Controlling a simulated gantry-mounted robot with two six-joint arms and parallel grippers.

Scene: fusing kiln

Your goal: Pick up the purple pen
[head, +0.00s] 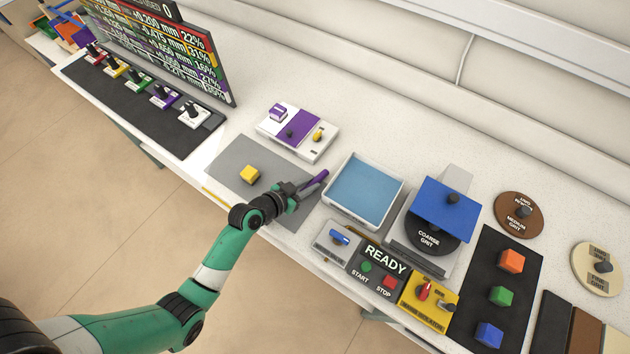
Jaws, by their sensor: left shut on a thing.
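The purple pen (316,179) is a slim purple stick near the right edge of the grey mat (234,163). My left gripper (300,190) is shut on the purple pen, which points up and to the right out of the jaws. Part of the pen is hidden by the fingers. I cannot tell whether the pen touches the mat. My right gripper is not in view.
A blue-bottomed tray (398,184) stands right of the pen. A white and purple box (328,146) sits behind. A control panel with START and STOP (352,264) is at the front.

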